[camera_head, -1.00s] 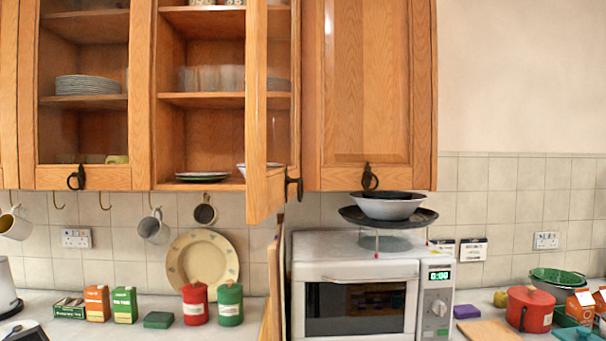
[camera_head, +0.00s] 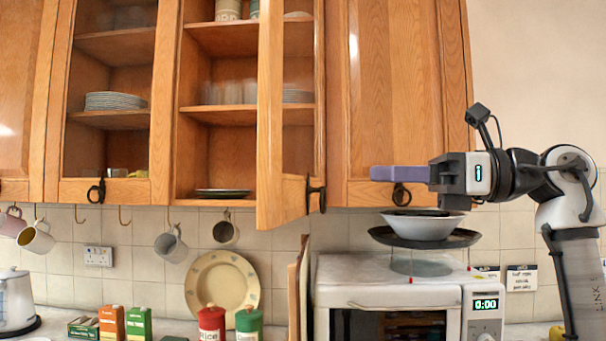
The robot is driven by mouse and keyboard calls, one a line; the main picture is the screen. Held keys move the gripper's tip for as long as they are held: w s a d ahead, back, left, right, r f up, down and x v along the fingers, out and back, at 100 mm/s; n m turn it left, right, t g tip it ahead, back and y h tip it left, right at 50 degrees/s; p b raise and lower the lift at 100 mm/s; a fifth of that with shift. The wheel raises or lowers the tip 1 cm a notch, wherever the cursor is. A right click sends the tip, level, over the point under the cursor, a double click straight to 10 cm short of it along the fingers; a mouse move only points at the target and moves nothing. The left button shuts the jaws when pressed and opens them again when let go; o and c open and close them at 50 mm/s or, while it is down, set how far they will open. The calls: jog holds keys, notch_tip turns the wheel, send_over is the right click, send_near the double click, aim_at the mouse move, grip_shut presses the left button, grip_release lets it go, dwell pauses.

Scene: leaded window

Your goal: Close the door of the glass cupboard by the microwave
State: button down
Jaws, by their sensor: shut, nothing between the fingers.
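The glass cupboard door (camera_head: 268,120) stands open, swung out toward me and seen nearly edge-on. Its dark ring handle (camera_head: 315,194) shows near the bottom, on the right side of the door. The open cupboard's shelves (camera_head: 222,118) hold glasses and plates. The microwave (camera_head: 385,285) is below and right of the door. My gripper (camera_head: 376,174) is shut and empty, pointing left in front of the solid wooden cupboard door (camera_head: 392,100). It is to the right of the open door and apart from it in the picture.
A white bowl (camera_head: 428,227) with a dark bowl sits in a wide dark pan (camera_head: 380,236) above the microwave, just below my gripper. Mugs hang from hooks left of the open door. A closed glass-fronted door (camera_head: 58,190) is at left.

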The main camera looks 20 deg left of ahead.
aim_at(272, 175)
jog(key=a+p, duration=0.1)
jog(key=a, duration=0.3)
jog(key=s+a+p, duration=0.1)
jog(key=a, duration=0.3)
jog(key=a+p, duration=0.1)
jog(key=a, duration=0.3)
jog(key=shift+s+a+r, duration=0.1)
jog(key=shift+s+a, duration=0.05)
jog(key=shift+a, duration=0.05)
jog(key=shift+a+p, duration=0.3)
jog(key=shift+a, duration=0.2)
